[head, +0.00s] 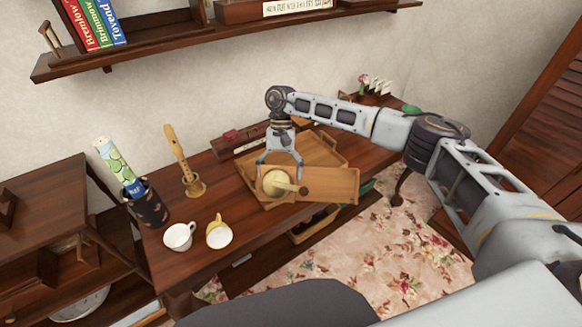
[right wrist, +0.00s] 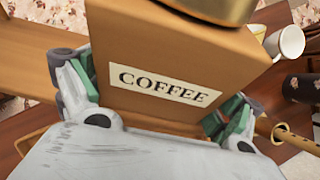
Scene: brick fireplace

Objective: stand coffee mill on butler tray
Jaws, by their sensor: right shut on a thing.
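The coffee mill (head: 276,183) has a rounded brass top and a crank with a dark knob. In the right wrist view its wooden box (right wrist: 170,55) fills the middle, with a COFFEE label facing the camera. My right gripper (head: 281,172) is shut on the mill's box, one finger on each side, and it also shows in the right wrist view (right wrist: 155,103). My left gripper is not in view.
A white cup (head: 179,236) and a yellow cup (head: 219,233) stand at the desk's front left. Behind them are a dark holder (head: 150,207) with rolled papers and a recorder on a stand (head: 184,160). A wall shelf (head: 200,42) hangs above.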

